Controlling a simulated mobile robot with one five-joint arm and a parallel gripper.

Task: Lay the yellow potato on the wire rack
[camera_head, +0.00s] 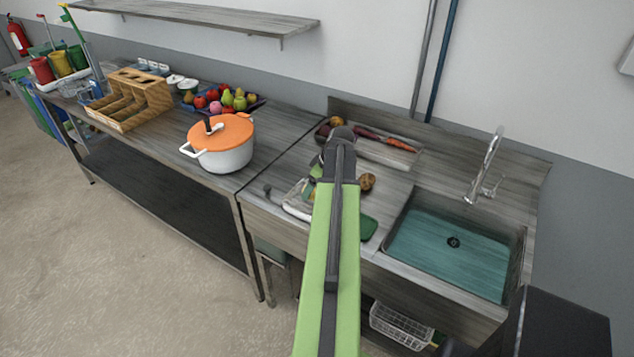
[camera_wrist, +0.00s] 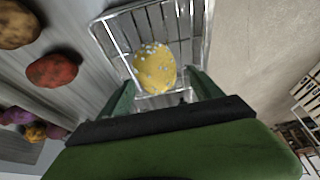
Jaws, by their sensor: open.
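The yellow potato (camera_wrist: 155,68), speckled with pale spots, shows in the wrist view against the wire rack (camera_wrist: 205,28), inside the rack's outline at its near end. It appears to lie on the wires; the contact underneath is hidden. My gripper (camera_wrist: 163,90) is open, with one green finger on each side of the potato's near end and visible gaps between fingers and potato. In the head view my arm covers much of this spot, and I cannot make out the yellow potato there.
In the wrist view, a brown potato (camera_wrist: 15,25) and a red potato (camera_wrist: 52,70) lie left of the rack. In the head view, the sink (camera_head: 450,243) is to the right, a tray of vegetables (camera_head: 398,152) behind, and an orange-lidded pot (camera_head: 222,150) left.

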